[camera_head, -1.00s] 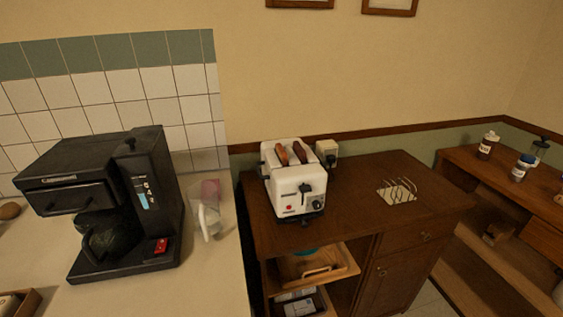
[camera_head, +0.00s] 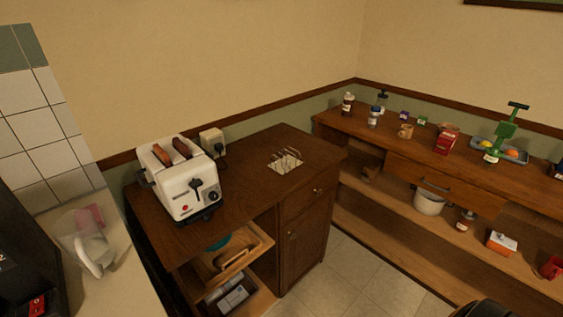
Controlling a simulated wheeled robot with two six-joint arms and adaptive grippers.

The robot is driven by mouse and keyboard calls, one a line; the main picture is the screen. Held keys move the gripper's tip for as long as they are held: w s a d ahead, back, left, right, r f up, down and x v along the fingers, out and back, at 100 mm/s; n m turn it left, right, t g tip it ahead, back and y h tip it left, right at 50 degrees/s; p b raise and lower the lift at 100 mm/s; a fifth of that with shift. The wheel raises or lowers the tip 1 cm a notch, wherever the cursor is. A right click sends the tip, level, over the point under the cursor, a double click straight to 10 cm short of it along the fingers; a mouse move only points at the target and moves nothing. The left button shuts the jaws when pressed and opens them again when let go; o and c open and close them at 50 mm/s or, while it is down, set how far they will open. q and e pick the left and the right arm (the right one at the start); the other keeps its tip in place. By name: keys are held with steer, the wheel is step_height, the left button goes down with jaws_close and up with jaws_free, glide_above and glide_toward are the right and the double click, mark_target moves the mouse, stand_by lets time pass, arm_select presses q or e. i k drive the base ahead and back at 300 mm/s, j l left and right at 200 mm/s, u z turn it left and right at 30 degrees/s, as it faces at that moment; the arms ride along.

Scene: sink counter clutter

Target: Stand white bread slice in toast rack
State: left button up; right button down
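The toast rack (camera_head: 286,160), thin wire hoops on a pale square base, stands on the dark wooden cabinet (camera_head: 255,150). No slice can be made out in it. A white toaster (camera_head: 182,187) stands on the same cabinet, left of the rack. Two brown bread slices (camera_head: 162,155) stick up out of its slots. I cannot pick out a clearly white slice.
A power socket (camera_head: 212,141) is on the wall behind the toaster. Open shelves below hold a wooden tray (camera_head: 232,260). A long wooden shelf unit (camera_head: 440,165) at right carries jars, boxes and a green press (camera_head: 503,135). Tiled floor (camera_head: 345,285) lies between, clear.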

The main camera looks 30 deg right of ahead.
mark_target(283, 165)
steer(key=l+u, duration=0.15)
steer(key=l, duration=0.65)
steer(key=l+u, duration=0.2)
steer(key=l, duration=0.65)
steer(key=l+u, duration=0.15)
steer(key=l, duration=0.7)
steer(key=l+u, duration=0.15)
steer(key=l, duration=0.65)
steer(key=k, duration=0.05)
